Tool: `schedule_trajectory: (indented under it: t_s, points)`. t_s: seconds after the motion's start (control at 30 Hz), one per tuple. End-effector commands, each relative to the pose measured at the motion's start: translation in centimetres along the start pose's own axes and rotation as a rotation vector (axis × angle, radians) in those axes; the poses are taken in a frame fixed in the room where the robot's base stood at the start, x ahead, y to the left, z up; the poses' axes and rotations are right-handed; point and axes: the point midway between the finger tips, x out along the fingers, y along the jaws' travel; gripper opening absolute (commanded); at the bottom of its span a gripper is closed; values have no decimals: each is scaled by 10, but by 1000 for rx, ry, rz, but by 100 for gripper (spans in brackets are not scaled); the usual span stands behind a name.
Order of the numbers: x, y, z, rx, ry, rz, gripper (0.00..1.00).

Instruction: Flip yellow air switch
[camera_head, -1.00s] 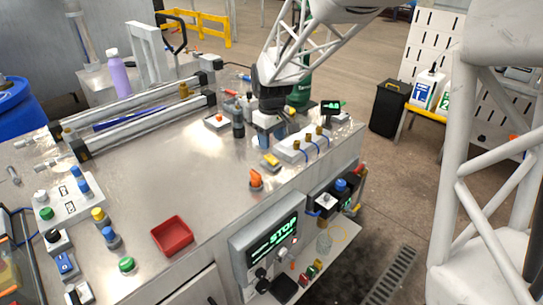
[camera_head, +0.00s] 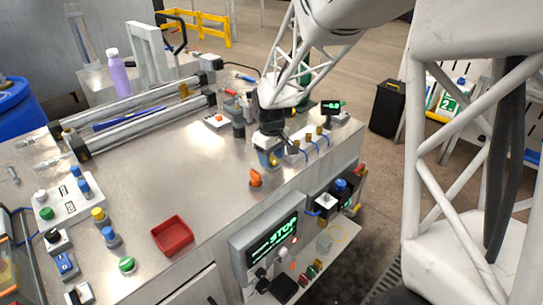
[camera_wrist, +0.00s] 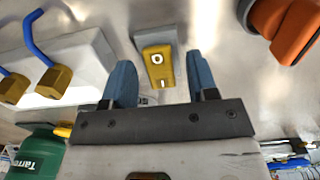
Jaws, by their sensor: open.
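The yellow switch (camera_wrist: 158,66) is a small rocker with O and I marks on a pale base. In the wrist view it sits at top centre, between and beyond the two blue fingertips. My gripper (camera_wrist: 160,82) is open and empty, with one finger on each side of the switch; I cannot tell whether either finger touches it. In the head view my gripper (camera_head: 270,157) is low over the right part of the steel table and mostly covers the switch.
An orange knob (camera_head: 256,178) stands close in front of my gripper. A white block with brass fittings and blue tubes (camera_head: 306,143) is close on the right. A red tray (camera_head: 172,236) lies front left. The table's middle (camera_head: 165,175) is bare.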

Motion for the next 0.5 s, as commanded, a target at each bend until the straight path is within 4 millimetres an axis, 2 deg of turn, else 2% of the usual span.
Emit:
schedule_trajectory:
  t_s: [0.03,0.33,0.5]
  points:
    - [0,0,0,0,0,0,49]
    - [0,0,0,0,0,0,4]
    - [0,0,-1,0,-14,-1,4]
